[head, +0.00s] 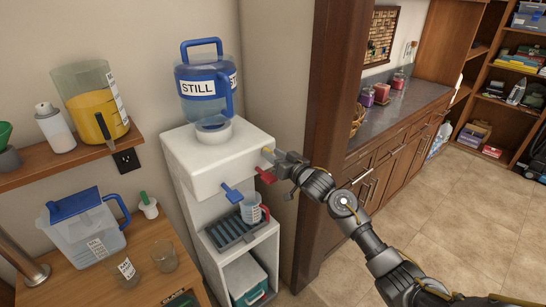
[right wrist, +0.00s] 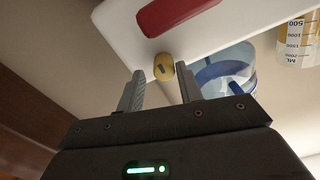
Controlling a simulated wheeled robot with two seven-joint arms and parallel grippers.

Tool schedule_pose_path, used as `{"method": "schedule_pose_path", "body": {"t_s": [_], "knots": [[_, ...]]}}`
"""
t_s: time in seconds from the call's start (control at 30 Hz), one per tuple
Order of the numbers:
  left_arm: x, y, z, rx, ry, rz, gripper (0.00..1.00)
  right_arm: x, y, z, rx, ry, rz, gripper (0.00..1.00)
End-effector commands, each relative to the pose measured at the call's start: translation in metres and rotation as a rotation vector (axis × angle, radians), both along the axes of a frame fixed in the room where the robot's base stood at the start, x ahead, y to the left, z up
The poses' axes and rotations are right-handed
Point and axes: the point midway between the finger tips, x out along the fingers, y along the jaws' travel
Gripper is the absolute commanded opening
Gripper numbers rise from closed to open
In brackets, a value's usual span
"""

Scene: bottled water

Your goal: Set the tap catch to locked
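The water dispenser (head: 205,170) is white, with a blue tap lever (head: 232,193) and a red tap lever (head: 266,175) on its front. The tap catch, a small yellow knob (head: 267,150) with a dark mark, sits near the red lever; it also shows in the right wrist view (right wrist: 163,66). My right gripper (head: 279,159) is at the dispenser's right front corner. In the right wrist view its two fingers (right wrist: 161,84) are apart, with the knob between or just beyond their tips; I cannot tell whether they touch it. My left gripper is out of view.
A blue-handled bottle (head: 205,88) labelled STILL stands on the dispenser. A cup (head: 251,208) is below the taps, over the drip tray (head: 235,231). A dark wooden post (head: 330,130) rises close behind my right arm. Floor (head: 480,215) at right is clear.

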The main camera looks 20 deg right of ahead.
Motion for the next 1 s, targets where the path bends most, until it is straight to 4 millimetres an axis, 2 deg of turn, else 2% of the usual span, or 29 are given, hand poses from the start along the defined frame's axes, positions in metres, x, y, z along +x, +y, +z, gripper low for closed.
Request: {"method": "schedule_pose_path", "body": {"t_s": [0.3,0.43,0.8,1.0], "knots": [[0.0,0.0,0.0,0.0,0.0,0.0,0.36,-0.001,0.003,-0.001,-0.001,0.001,0.006,0.45],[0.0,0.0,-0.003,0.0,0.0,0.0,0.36,-0.008,0.0,-0.003,-0.002,0.001,0.006,0.45],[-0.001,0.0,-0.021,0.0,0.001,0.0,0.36,-0.071,-0.027,-0.004,-0.003,0.001,0.005,0.45],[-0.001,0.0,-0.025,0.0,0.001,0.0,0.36,-0.094,-0.036,-0.003,-0.001,0.002,0.004,0.45]]}}
